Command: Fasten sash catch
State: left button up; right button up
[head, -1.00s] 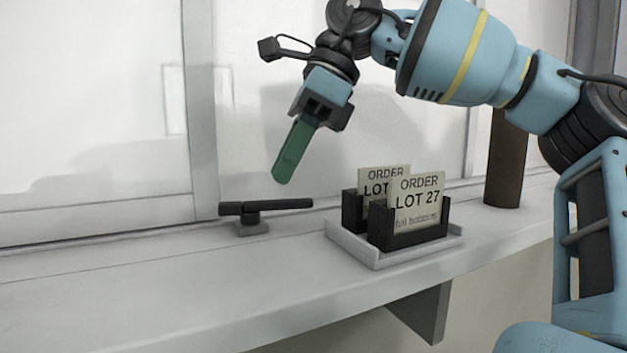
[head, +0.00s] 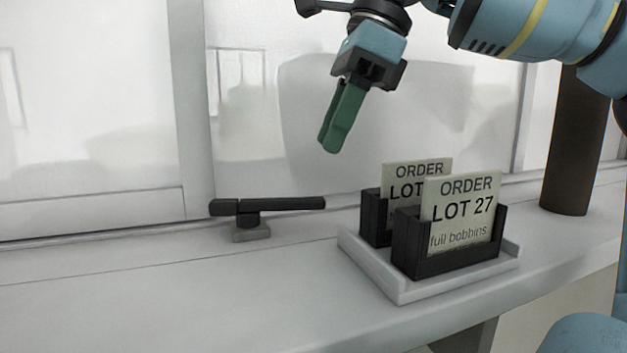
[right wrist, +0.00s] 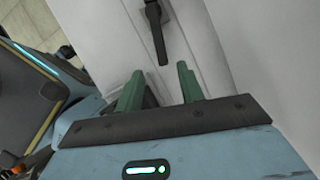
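The sash catch is a black lever (head: 285,204) on a small grey base (head: 251,232) on the white sill. The lever lies roughly level across the base, along the window. It also shows in the right wrist view (right wrist: 158,38), beyond the fingertips. My right gripper (head: 329,146) is above and to the right of the catch, its green fingers pointing down. In the right wrist view my right gripper (right wrist: 159,69) has its fingers apart with nothing between them. It is not touching the catch. My left gripper is not in view.
A white tray (head: 400,292) with two black holders and order cards, one reading LOT 27 (head: 461,210), stands on the sill right of the catch. A dark brown cylinder (head: 577,145) stands farther right. The sill (head: 130,300) left of the catch is clear. The window frame (head: 190,110) rises behind.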

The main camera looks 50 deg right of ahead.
aim_at(305, 198)
jog(key=x, duration=0.7)
jog(key=shift+w+f, duration=0.1)
jog(key=shift+f, duration=0.05)
jog(key=shift+c, duration=0.2)
grip_shut()
